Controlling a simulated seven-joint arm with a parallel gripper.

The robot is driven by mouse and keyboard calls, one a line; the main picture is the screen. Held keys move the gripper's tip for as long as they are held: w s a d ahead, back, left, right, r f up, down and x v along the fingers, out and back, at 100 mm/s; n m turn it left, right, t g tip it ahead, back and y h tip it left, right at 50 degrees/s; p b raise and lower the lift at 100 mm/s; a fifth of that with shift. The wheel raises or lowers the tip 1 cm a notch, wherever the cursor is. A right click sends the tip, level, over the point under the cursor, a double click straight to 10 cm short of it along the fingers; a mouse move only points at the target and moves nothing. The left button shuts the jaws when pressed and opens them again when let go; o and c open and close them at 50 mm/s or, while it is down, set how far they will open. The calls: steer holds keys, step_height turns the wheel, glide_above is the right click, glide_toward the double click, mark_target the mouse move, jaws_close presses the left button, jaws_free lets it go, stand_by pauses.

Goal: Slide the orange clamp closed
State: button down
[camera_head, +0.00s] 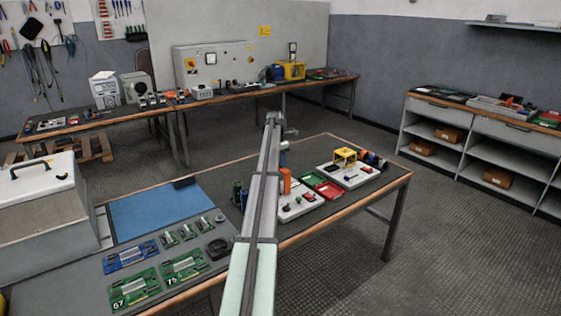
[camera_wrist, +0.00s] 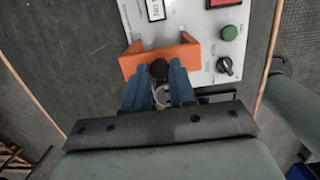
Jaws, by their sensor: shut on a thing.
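The orange clamp (camera_wrist: 185,52) is a U-shaped bracket near the upper middle of the wrist view. It lies partly over a pale panel (camera_wrist: 203,78) and partly over dark surface. A round black knob (camera_wrist: 159,69) shows at its near side. My gripper (camera_wrist: 160,74) has blue fingers shut on this knob, one on each side. In the head view the orange clamp (camera_head: 286,180) appears upright at the left of the pale panel (camera_head: 297,212), below the end of my arm. How far the clamp has slid cannot be told.
The panel has a green button (camera_wrist: 229,33), a black rotary switch (camera_wrist: 225,66) and a white label (camera_wrist: 156,10). Red and green trays (camera_head: 327,190) and a yellow frame (camera_head: 344,157) stand to its right. Circuit boards (camera_head: 183,265) lie at the left of the table.

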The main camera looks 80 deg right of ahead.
steer(key=shift+w+a, duration=0.1)
stand_by(0.3)
steer(key=shift+w+a, duration=2.35)
steer(key=c, duration=1.1)
jaws_free()
steer(key=shift+r, duration=0.15)
steer(key=shift+r, duration=3.4)
